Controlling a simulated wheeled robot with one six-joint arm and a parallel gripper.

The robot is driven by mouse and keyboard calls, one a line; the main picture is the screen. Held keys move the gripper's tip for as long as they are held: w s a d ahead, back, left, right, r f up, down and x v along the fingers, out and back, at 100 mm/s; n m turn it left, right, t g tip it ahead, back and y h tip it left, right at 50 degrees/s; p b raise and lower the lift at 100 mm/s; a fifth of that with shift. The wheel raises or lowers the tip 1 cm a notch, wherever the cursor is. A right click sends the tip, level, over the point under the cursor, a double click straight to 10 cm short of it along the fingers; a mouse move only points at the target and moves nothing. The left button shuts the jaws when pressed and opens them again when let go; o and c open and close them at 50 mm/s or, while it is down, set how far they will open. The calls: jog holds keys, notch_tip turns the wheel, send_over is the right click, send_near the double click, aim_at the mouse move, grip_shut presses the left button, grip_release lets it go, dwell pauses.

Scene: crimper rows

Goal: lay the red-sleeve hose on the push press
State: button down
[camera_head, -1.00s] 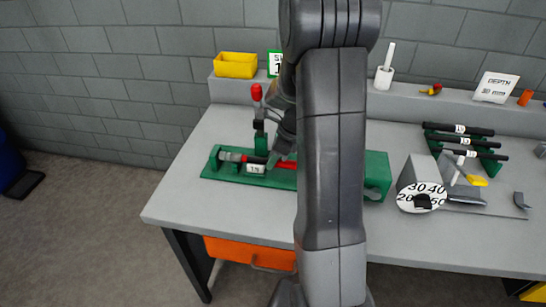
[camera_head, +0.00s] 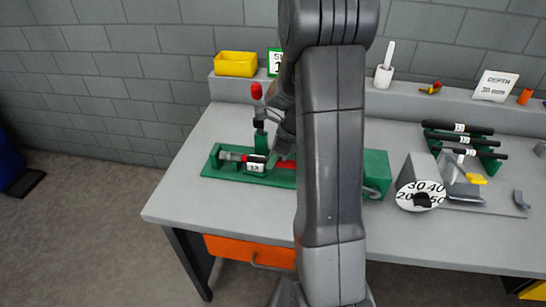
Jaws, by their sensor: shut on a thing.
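The push press (camera_head: 225,171) is a green bench tool at the left of the table, with an upright post and a red-knobbed lever (camera_head: 257,92). The red-sleeve hose (camera_head: 286,165) lies low along the press; its red part shows beside my arm. A dark piece with a white number tag (camera_head: 255,168) sits at the press's left part. My gripper (camera_head: 277,152) is at the press, just behind the hose, partly hidden by my arm. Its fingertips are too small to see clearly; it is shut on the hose. The hose's right end is hidden behind my arm.
A rack with several black hoses (camera_head: 466,137) stands at the right. In front of it is a grey device with a numbered dial (camera_head: 421,195). A yellow bin (camera_head: 236,64) and a white cup (camera_head: 384,77) stand on the back ledge. The table's front left is clear.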

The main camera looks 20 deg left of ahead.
jog(key=shift+f, duration=0.15)
jog(key=c, duration=1.1)
grip_release()
jog(key=shift+o, duration=0.2)
jog(key=v, duration=1.3)
jog(key=shift+d+r+p, duration=0.2)
jog(key=shift+r+p, duration=0.1)
jog(key=shift+r, duration=0.05)
jog(key=shift+f, duration=0.1)
jog(key=x, duration=1.3)
jog(key=shift+a+f+b, duration=0.2)
jog(key=shift+b, duration=0.15)
jog(key=shift+r, duration=0.15)
jog(key=shift+r, duration=0.1)
